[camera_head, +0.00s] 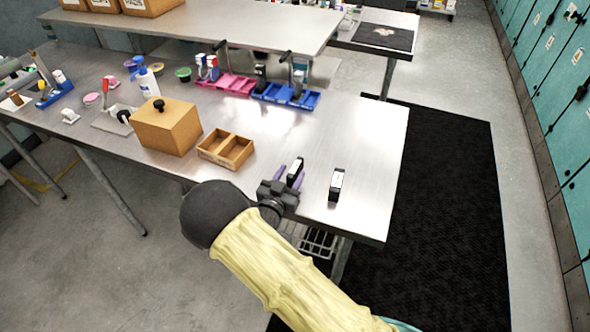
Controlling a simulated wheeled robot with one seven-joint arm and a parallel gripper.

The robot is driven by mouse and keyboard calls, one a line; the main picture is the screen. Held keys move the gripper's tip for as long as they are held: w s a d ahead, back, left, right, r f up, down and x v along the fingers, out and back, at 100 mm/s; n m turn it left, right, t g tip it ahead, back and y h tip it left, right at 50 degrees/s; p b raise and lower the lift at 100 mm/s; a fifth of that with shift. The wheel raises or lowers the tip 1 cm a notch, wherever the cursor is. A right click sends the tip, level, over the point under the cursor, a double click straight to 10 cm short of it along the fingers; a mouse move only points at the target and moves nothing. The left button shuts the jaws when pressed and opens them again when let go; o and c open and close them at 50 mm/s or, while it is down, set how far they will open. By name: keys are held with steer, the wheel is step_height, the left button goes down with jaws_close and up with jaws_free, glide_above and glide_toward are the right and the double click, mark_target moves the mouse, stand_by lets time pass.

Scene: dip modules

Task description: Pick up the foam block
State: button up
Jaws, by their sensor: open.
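A small upright black block with a pale side (336,185) stands on the metal table near its right front edge. A similar black block (296,168) shows at the fingers of my gripper (289,176). I cannot tell which of them, if either, is the foam block. My gripper is open, its purple fingers pointing away over the front of the table. The black block there appears between or just beyond the fingers; I cannot tell whether they touch it. My gripper's body hides the table edge below it.
A two-compartment wooden tray (226,150) sits left of my gripper, beside a tan box with a black knob (167,126). Pink bins (232,84) and blue bins (286,96) line the back. The table's right part (370,150) is clear.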

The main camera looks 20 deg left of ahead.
stand_by(0.4)
jaws_close()
step_height(320, 180, up, 10)
steer(key=shift+b, duration=0.85)
steer(key=shift+s, duration=0.15)
stand_by(0.5)
